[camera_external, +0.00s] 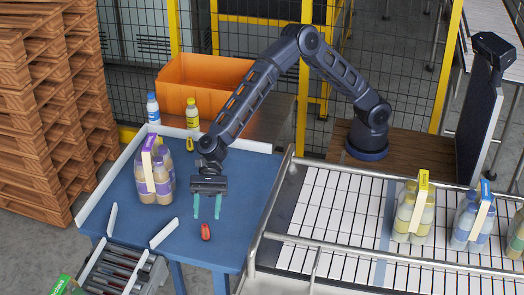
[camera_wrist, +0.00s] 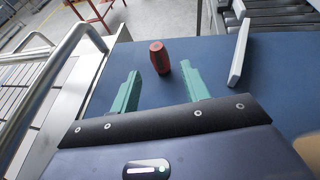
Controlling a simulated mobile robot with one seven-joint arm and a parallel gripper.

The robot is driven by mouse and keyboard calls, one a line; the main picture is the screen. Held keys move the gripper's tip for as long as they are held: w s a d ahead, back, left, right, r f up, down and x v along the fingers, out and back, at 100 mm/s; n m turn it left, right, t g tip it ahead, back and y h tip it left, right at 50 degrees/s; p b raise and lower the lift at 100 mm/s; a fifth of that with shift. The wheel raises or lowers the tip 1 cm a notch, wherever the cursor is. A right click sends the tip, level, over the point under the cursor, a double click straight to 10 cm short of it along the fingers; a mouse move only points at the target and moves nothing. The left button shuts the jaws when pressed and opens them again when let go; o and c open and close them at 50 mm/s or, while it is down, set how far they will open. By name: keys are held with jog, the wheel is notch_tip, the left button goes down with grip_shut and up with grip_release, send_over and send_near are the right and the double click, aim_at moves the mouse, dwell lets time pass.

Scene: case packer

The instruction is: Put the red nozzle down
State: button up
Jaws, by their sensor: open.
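The red nozzle (camera_external: 206,232) is a small red piece on the blue table (camera_external: 225,253), near its front edge. In the wrist view the nozzle (camera_wrist: 159,58) stands on the blue surface (camera_wrist: 215,58), beyond and between the tips of my green fingers. My gripper (camera_external: 207,214) is open and empty, pointing down over the table just behind the nozzle. In the wrist view my gripper (camera_wrist: 161,80) shows a wide gap between its fingers, and they appear apart from the nozzle.
A bottle pack with a purple label (camera_external: 155,172) stands left of my gripper. The conveyor (camera_external: 325,225) with its metal rail is to the right, carrying more packs. White guides (camera_external: 163,233) stand at the table's front left. An orange bin (camera_external: 200,85) is behind.

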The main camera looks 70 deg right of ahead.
jog(key=shift+v, duration=1.7)
jog(key=shift+d+r, duration=0.15)
jog(key=shift+d, duration=0.1)
jog(key=w+d+r+n+t+h, duration=0.1)
jog(key=d+r+n+t+h, duration=0.15)
jog(key=d, duration=1.25)
jog(key=d+r+n+t+h, duration=0.15)
jog(key=d+r+n, duration=0.25)
jog(key=d, duration=1.2)
jog(key=w+d+r+n+t+h, duration=0.15)
jog(key=d+r+n, duration=0.25)
jog(key=d, duration=1.1)
jog(key=s+d+f+n+h, duration=0.1)
jog(key=s+d+h, duration=0.1)
jog(key=s+d, duration=0.5)
jog(key=s+d+f+n+t+h, duration=0.1)
jog(key=s+d, duration=0.6)
jog(key=d, duration=0.9)
jog(key=s+d+f+n+t+h, duration=0.1)
jog(key=s+d+f+n+h, duration=0.2)
jog(key=s+d, duration=0.4)
jog(key=d+h, duration=0.1)
jog(key=d, duration=0.4)
jog(key=shift+s+f, duration=0.15)
jog(key=shift+s, duration=0.1)
